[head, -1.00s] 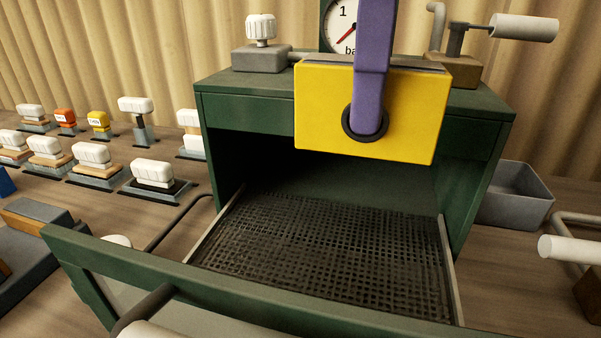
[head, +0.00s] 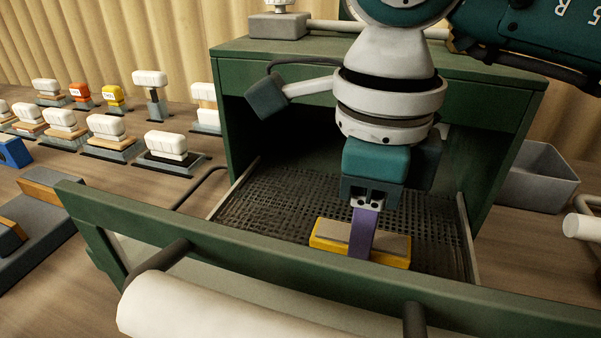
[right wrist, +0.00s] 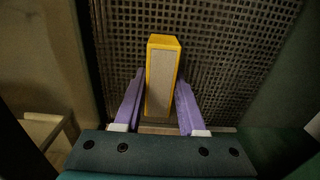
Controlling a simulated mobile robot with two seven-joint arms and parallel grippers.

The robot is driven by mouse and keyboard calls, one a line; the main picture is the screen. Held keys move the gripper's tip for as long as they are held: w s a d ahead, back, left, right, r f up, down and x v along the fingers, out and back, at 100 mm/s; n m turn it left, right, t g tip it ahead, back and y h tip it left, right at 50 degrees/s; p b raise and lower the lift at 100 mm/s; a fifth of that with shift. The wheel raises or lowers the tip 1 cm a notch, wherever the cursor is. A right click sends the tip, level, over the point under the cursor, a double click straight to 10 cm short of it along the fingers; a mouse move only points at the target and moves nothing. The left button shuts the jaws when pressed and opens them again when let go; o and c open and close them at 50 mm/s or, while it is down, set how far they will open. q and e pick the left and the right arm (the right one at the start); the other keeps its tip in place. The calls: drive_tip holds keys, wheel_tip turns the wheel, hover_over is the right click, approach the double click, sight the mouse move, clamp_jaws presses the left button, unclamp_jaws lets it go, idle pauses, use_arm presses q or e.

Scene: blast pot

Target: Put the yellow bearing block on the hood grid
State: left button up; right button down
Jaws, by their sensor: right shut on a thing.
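The yellow bearing block (head: 322,235), with a grey-beige face on top, is low over the front part of the dark hood grid (head: 290,200), inside the green hood. I cannot tell whether it touches the grid. My right gripper (head: 362,245) reaches down from above, its purple fingers closed on the block. In the right wrist view, the block (right wrist: 160,80) sits between both purple fingers of the right gripper (right wrist: 158,100), with the grid (right wrist: 220,50) behind it. The fingers hide part of the block. My left gripper is not in view.
The green hood (head: 240,130) has a roof and side walls around the grid. A green front panel (head: 300,275) with a pale handle (head: 220,305) lies before it. A grey bin (head: 540,180) stands at right. Several stamp-like handled pieces (head: 165,145) stand at left.

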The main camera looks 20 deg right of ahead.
drive_tip(key=shift+f, duration=0.2)
drive_tip(key=shift+c, duration=2.4)
unclamp_jaws()
wheel_tip(320, 180, up, 12)
drive_tip(key=shift+r, duration=0.2)
